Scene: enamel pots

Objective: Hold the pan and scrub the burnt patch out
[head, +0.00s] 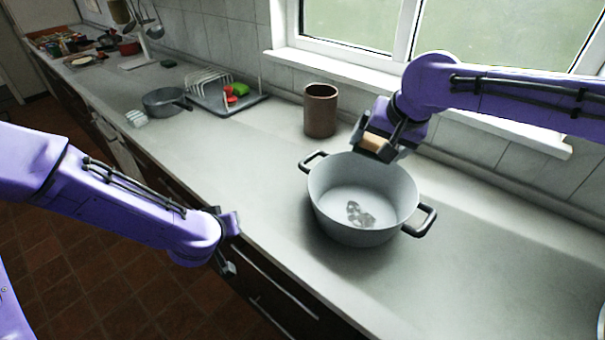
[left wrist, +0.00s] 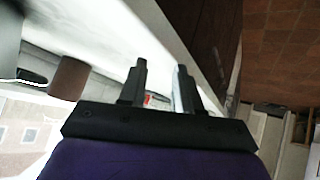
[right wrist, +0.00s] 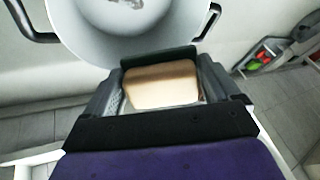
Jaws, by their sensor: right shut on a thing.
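The pan (head: 335,190), a pale grey enamel pot with two dark loop handles, stands upright on the counter. A grey, blotchy burnt patch (head: 360,214) is on its inner floor; its edge also shows in the right wrist view (right wrist: 125,3). My right gripper (head: 376,145) is shut on a tan block with a dark edge (right wrist: 160,85), seemingly a scrubber, above the pan's far rim. The block's underside is hidden. My left gripper (head: 231,246) is open and empty at the counter's front edge, left of the pan and apart from its handles.
A brown cylindrical crock (head: 320,110) stands behind the pan, under the window. A dark saucepan (head: 165,101) and a dish rack (head: 212,88) with red and green items are farther left.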

